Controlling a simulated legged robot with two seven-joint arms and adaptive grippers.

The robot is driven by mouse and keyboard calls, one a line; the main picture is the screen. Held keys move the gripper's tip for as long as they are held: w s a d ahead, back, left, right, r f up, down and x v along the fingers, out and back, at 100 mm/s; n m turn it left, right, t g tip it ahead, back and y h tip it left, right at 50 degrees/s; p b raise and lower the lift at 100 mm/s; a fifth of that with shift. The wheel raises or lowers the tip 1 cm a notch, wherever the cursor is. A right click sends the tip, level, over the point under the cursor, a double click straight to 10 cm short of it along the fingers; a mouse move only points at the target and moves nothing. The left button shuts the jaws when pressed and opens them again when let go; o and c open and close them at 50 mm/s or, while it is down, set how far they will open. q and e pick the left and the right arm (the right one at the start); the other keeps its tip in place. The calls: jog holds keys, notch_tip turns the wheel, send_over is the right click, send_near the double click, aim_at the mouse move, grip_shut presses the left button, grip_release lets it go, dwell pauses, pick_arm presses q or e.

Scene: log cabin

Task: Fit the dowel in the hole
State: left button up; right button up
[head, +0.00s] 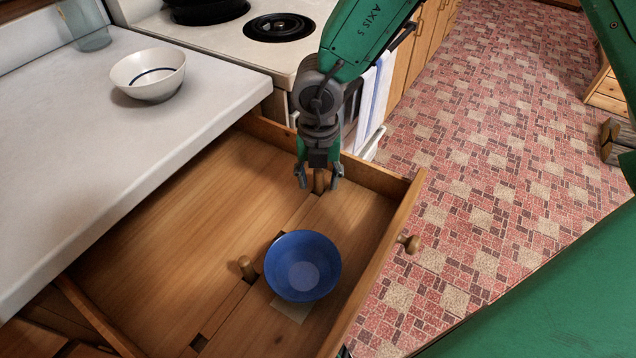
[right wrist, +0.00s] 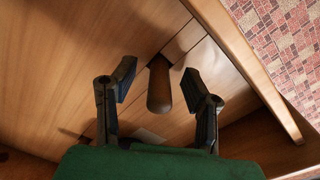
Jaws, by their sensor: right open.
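A brown wooden dowel (head: 319,181) stands near the far end of a wooden strip across the open drawer. My right gripper (head: 319,176) reaches down over it with its fingers apart, one on each side. In the right wrist view, the dowel (right wrist: 159,88) lies between the open fingers (right wrist: 160,84), with a gap on both sides. A dark opening shows by the dowel's far end; I cannot tell whether the dowel sits in it. A second short wooden peg (head: 246,268) stands by the strip, left of the blue bowl. My left gripper is not in view.
A blue bowl (head: 302,265) sits in the drawer, nearer than my right gripper. The drawer's front wall (head: 375,262) and back corner border the space. A white bowl (head: 148,75) stands on the counter (head: 90,150). The drawer's left part is clear.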

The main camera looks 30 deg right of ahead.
jog(key=c, duration=0.9)
jog(key=shift+r, duration=0.15)
